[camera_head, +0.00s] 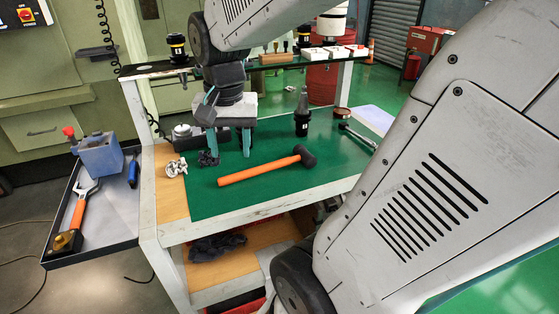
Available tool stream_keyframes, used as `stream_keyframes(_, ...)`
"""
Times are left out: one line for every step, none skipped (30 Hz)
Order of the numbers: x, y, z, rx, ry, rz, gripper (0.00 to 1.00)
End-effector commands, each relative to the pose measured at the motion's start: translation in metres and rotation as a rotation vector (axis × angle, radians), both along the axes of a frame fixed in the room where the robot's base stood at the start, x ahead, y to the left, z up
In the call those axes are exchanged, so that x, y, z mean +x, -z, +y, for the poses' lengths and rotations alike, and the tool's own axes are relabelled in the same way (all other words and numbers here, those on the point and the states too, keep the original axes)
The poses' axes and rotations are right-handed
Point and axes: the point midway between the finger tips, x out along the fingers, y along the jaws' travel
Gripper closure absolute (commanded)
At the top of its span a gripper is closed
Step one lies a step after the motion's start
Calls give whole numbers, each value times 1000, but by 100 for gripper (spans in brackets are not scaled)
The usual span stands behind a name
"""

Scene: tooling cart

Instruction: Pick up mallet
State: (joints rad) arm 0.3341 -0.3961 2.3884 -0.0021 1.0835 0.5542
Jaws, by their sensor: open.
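The mallet (262,168) lies on the green mat of the cart, with an orange handle pointing left and a black head at its right end. My gripper (229,152) points down above the mat, behind the mallet's handle in the picture. Its two teal fingers are apart with nothing seen between them. The fingertips appear apart from the mallet; their exact height over the mat is hard to tell. The whole mallet is visible.
A black tool holder (302,122) stands behind the mallet head, and a ratchet (356,137) lies at right. Small metal parts (176,167) lie left of the gripper. A raised back shelf (275,66) holds several items. A side tray (110,222) holds tools.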

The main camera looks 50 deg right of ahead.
Motion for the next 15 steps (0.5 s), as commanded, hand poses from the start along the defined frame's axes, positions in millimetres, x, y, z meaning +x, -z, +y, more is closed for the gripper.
stream_keyframes(13,10,-28,12,162,16,52)
stream_keyframes(19,15,-44,18,260,20,52)
stream_keyframes(27,22,-65,24,387,23,52)
stream_keyframes(31,28,-81,28,477,27,52)
stream_keyframes(35,34,-97,32,564,28,52)
stream_keyframes(38,42,-117,36,674,32,52)
stream_keyframes(39,49,-131,41,750,33,52)
stream_keyframes(40,55,-144,43,820,35,52)
stream_keyframes(40,63,-160,47,903,37,52)
stream_keyframes(40,67,-170,49,959,37,52)
stream_keyframes(39,72,-179,51,1008,39,52)
stream_keyframes(38,78,-189,53,1063,41,52)
stream_keyframes(38,81,-195,54,1096,39,52)
stream_keyframes(37,84,-201,55,1123,40,52)
stream_keyframes(37,87,-206,56,1152,40,52)
